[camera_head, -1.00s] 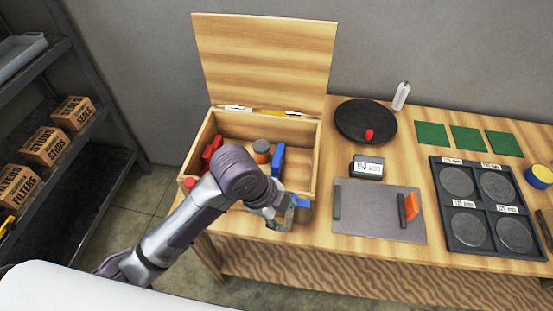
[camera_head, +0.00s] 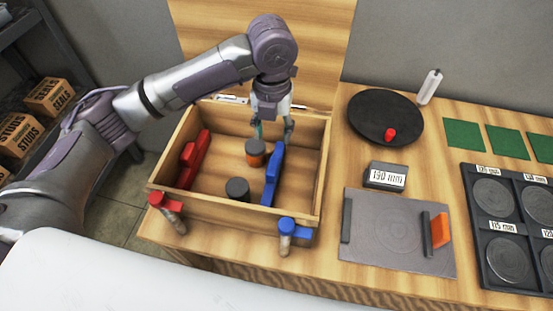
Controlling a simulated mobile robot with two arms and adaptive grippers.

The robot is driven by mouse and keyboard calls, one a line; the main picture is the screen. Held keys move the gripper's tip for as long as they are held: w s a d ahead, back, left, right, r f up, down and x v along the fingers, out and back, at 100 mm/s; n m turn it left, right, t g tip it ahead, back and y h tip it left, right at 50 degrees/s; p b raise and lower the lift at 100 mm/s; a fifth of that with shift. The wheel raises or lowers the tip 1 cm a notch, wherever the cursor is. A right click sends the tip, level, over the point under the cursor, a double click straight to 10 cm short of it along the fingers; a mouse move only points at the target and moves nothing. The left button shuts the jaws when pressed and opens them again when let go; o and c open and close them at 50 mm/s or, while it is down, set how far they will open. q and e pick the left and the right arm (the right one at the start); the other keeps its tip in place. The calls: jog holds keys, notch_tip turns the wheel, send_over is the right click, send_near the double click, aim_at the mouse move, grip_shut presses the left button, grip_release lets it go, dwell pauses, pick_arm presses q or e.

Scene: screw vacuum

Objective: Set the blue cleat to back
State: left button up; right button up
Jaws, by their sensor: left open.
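Two blue things could be the cleat, and I cannot tell which. One is a long blue piece (camera_head: 271,180) with a raised bump, inside the wooden box (camera_head: 235,213) along its right side. The other is a blue-topped fitting (camera_head: 288,225) on a metallic post at the box's front right, its arm pointing right. My left gripper (camera_head: 273,132) is open, pointing down over the back of the box. Its fingers are near the grey-lidded orange jar (camera_head: 256,153) and the blue piece's far end; contact is not clear. My right gripper is out of view.
A red piece (camera_head: 193,160) and a dark-topped cylinder (camera_head: 237,189) are also in the box. A red-topped fitting (camera_head: 157,199) stands at its front left. The raised lid (camera_head: 325,60) is behind. A black disc (camera_head: 385,118) and grey plate (camera_head: 395,245) lie right.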

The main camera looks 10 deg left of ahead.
pick_arm(q)
jog(key=p, duration=0.1)
send_over(273, 166)
jog(key=f, duration=0.5)
jog(key=shift+s+a, duration=0.1)
jog(key=shift+s, duration=0.1)
jog(key=f, duration=0.3)
jog(key=shift+w+f, duration=0.25)
jog(key=shift+f, duration=0.15)
notch_tip(273, 166, down, 3)
jog(key=shift+f+p, duration=0.2)
jog(key=shift+p, duration=0.2)
jog(key=shift+f, duration=0.5)
jog(key=c, duration=0.8)
grip_shut()
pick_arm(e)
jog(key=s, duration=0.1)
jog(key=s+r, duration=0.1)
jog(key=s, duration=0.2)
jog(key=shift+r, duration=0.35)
